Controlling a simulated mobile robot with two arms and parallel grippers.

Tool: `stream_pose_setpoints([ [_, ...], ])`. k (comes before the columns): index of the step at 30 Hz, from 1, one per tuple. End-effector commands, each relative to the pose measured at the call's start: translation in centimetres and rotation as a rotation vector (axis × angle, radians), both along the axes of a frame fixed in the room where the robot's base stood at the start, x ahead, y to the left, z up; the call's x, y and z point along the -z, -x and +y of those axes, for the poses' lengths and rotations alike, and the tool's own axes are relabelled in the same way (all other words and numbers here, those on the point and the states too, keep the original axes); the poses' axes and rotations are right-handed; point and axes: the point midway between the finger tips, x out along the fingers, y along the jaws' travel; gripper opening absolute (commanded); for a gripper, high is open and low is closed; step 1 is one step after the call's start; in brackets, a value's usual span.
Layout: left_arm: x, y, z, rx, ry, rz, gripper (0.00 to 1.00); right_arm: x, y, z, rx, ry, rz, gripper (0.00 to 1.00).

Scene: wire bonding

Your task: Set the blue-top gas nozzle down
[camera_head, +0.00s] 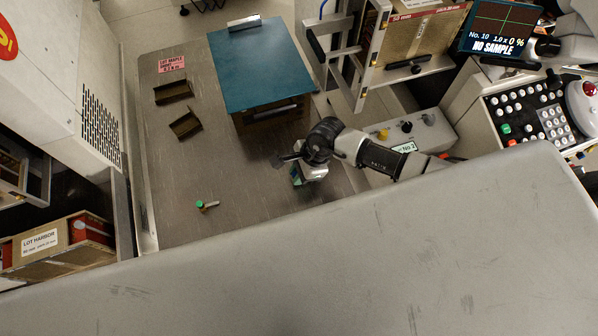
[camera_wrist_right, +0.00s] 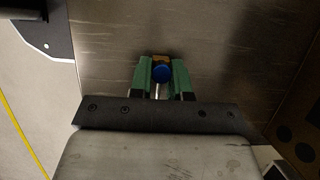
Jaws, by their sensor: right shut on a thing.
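The blue-top gas nozzle (camera_wrist_right: 161,74) is between the two green fingers of my right gripper (camera_wrist_right: 161,78) in the right wrist view, its round blue top facing the camera. The fingers are shut on it. In the head view my right gripper (camera_head: 296,177) is over the right part of the grey metal table (camera_head: 240,180), and the nozzle is mostly hidden there. I cannot tell whether the nozzle touches the table. My left gripper is not in view.
A small green-top piece (camera_head: 201,205) is on the table, left of my right gripper. Two dark brown open holders (camera_head: 174,91) (camera_head: 186,124) and a pink label (camera_head: 171,63) are farther back. A blue-topped box (camera_head: 258,70) stands behind the gripper. The table's middle is clear.

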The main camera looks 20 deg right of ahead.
Motion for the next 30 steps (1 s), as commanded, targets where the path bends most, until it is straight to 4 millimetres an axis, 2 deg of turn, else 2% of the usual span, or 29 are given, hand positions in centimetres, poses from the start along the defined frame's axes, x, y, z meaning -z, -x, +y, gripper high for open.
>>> stream_pose_setpoints([
  [7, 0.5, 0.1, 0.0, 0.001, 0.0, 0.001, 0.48, 0.4, 0.0, 0.0, -0.001, 0.0, 0.0, 0.0],
  [8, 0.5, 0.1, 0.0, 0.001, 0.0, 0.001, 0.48, 0.4, 0.0, 0.0, -0.001, 0.0, 0.0, 0.22],
  [12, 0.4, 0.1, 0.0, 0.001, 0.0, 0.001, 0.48, 0.4, 0.0, 0.0, 0.0, 0.0, 0.0, 0.43],
  [22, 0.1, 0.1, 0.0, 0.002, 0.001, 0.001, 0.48, 0.0, 0.0, 0.0, 0.0, -0.001, 0.0, 0.43],
  [26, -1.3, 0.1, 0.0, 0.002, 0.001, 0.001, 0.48, -1.3, 0.0, 0.0, 0.0, -0.002, -0.001, 0.43],
  [28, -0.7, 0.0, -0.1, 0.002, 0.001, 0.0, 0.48, -2.0, -0.2, -0.6, -0.001, 0.002, -0.006, 0.43],
  [30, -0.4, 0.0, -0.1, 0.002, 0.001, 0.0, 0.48, -3.4, -0.1, -1.3, -0.002, 0.002, -0.006, 0.43],
])
